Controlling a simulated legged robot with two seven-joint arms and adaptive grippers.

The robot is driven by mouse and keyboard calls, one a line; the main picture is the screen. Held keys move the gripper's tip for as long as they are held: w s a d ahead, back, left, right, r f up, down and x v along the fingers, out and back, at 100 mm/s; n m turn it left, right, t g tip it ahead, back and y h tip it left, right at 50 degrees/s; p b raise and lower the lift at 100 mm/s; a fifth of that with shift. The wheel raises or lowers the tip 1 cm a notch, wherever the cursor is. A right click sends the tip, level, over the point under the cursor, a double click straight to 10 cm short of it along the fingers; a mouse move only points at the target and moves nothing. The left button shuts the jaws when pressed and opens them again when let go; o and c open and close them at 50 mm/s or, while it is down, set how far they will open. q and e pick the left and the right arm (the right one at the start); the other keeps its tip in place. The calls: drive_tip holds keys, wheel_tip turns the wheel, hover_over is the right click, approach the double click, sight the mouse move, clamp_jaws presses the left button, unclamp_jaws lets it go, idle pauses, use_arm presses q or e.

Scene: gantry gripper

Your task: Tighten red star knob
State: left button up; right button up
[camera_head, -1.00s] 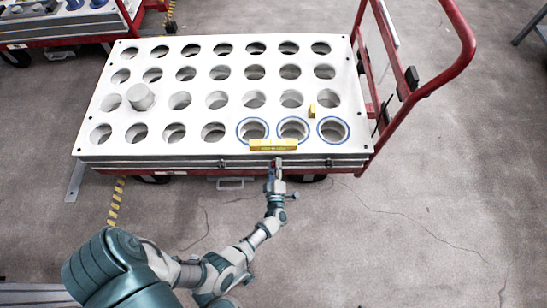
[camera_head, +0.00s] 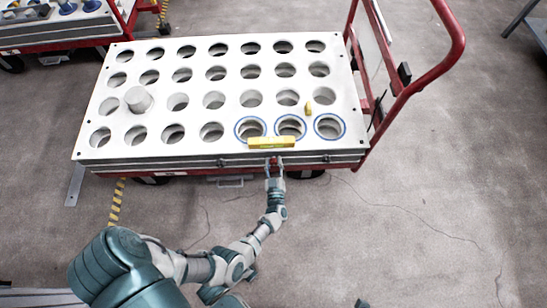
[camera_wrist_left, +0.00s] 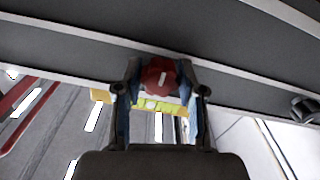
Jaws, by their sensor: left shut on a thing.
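The red star knob (camera_wrist_left: 159,77) sits at the front side of the cart's plate, in the middle of the left wrist view, with a pale mark across its face. My left gripper (camera_wrist_left: 160,85) has one finger on each side of the knob and is shut on it. In the head view, my left gripper (camera_head: 274,168) reaches the front edge of the white plate (camera_head: 165,151), just below the yellow block. The knob is small and mostly covered by the gripper there. My right gripper is not in view.
The white plate has rows of round holes, and three at the front right have blue rings. A yellow block (camera_head: 271,143) lies at its front edge. A grey cylinder (camera_head: 138,99) stands at left. A red cart handle (camera_head: 452,55) rises at right. Another cart (camera_head: 75,27) stands upper left.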

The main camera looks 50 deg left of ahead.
use_arm(q)
drive_tip(key=shift+d+f+m, duration=0.25)
drive_tip(key=shift+m, duration=0.15)
drive_tip(key=o, duration=1.1)
drive_tip(key=shift+o, duration=0.2)
drive_tip(key=shift+a+r, duration=0.15)
drive_tip(key=shift+a, duration=0.05)
